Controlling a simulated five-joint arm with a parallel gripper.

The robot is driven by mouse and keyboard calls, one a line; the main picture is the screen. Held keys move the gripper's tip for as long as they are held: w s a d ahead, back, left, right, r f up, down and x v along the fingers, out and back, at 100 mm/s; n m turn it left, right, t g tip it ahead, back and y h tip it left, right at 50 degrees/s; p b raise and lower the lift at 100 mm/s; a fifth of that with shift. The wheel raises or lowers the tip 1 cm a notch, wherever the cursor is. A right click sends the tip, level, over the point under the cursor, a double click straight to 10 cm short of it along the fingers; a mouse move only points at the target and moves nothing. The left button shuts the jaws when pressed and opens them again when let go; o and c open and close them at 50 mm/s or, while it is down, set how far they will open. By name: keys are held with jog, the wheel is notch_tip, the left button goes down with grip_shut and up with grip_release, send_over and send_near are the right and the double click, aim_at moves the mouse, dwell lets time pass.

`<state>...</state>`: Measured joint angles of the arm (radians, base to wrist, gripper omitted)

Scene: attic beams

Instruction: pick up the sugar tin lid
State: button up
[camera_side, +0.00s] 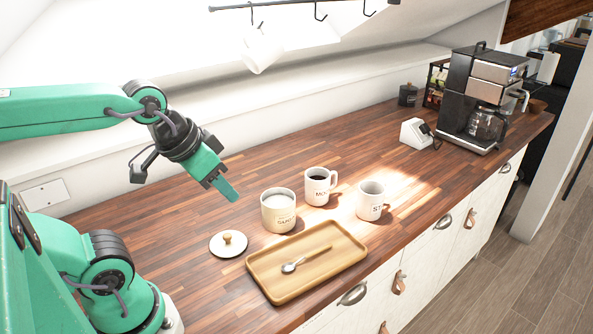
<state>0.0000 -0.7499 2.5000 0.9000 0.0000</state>
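The sugar tin lid (218,246) is a white disc with a round wooden knob. It lies flat on the wooden counter, left of the open cream sugar tin (278,217), with a small gap between them. The tin stands upright and white contents show at its top. My gripper (229,195) is in the air above the counter, above the lid and apart from it, pointing down to the right. Its fingers overlap in this view, so I cannot see a gap between them. Nothing shows hanging from it.
A wooden tray (262,287) with a spoon (305,261) sits in front of the tin. A mug of dark coffee (317,191) and another white mug (371,206) stand right of the tin. A coffee machine (470,103) is at the far right. The counter behind the lid is clear.

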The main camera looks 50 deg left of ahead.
jog(key=shift+o, duration=0.2)
jog(key=o, duration=1.4)
jog(key=shift+o, duration=0.2)
jog(key=n+g, duration=0.4)
jog(key=g, duration=0.1)
send_over(227, 234)
jog(key=f, duration=1.5)
jog(key=shift+d+f, duration=0.25)
jog(key=shift+d, duration=0.15)
jog(key=shift+a+f+n+g, duration=0.3)
jog(key=shift+f, duration=0.2)
